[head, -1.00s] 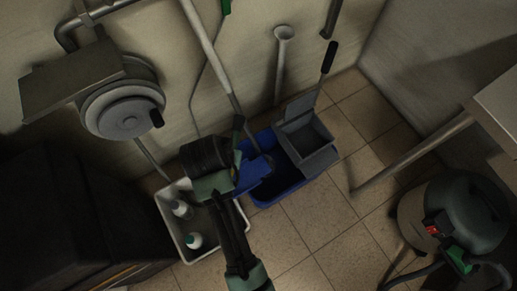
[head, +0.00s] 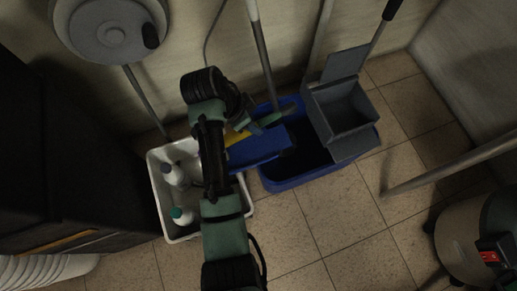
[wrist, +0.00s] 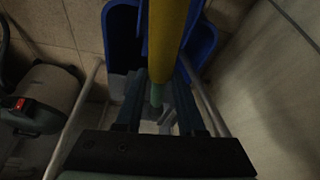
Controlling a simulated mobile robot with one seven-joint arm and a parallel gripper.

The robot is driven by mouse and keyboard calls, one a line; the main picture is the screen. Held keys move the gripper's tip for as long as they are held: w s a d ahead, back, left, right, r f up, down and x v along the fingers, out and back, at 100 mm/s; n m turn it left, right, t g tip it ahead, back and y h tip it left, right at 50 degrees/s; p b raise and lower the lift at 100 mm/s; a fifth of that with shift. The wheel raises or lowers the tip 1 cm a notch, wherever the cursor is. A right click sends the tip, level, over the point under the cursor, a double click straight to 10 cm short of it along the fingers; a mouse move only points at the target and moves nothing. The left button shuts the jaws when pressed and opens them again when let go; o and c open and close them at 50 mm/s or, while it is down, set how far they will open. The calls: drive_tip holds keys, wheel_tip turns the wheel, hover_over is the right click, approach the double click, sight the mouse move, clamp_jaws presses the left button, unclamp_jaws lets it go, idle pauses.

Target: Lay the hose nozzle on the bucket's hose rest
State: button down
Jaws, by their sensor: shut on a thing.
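My gripper (wrist: 158,85) is shut on the hose nozzle (wrist: 170,35), a yellow tube with a green part between the fingers in the wrist view. In the head view a yellow piece of the nozzle (head: 237,137) shows just right of my wrist, partly hidden by my arm. The blue bucket (head: 300,181) stands on the floor. A flat blue panel (head: 258,148) at its left side may be the hose rest. The nozzle appears above or beside this panel; whether they touch I cannot tell. Blue bucket parts (wrist: 123,35) also show behind the nozzle in the wrist view.
A grey wringer (head: 345,110) sits on the bucket's right side. A pale tray (head: 163,205) with bottles stands left of the bucket. Mop handles (head: 262,55) lean on the wall behind. A vacuum (head: 490,235) stands at the right. Tiled floor is open in front.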

drive_tip(key=shift+m, duration=0.9)
drive_tip(key=f+b, duration=0.2)
drive_tip(key=w+f+b, duration=0.1)
drive_tip(key=f+b, duration=0.1)
drive_tip(key=shift+f, duration=0.3)
drive_tip(key=shift+h, duration=0.3)
wheel_tip(320, 180, down, 10)
drive_tip(key=b, duration=0.6)
drive_tip(key=shift+r, duration=0.2)
drive_tip(key=shift+f, duration=0.2)
drive_tip(key=c, duration=0.5)
unclamp_jaws()
drive_tip(key=p+v, duration=0.3)
drive_tip(key=v, duration=0.3)
drive_tip(key=p+v, duration=0.3)
drive_tip(key=v, duration=0.3)
drive_tip(key=shift+w+r+p, duration=0.2)
drive_tip(key=shift+r+p, duration=0.05)
drive_tip(key=shift+p, duration=0.05)
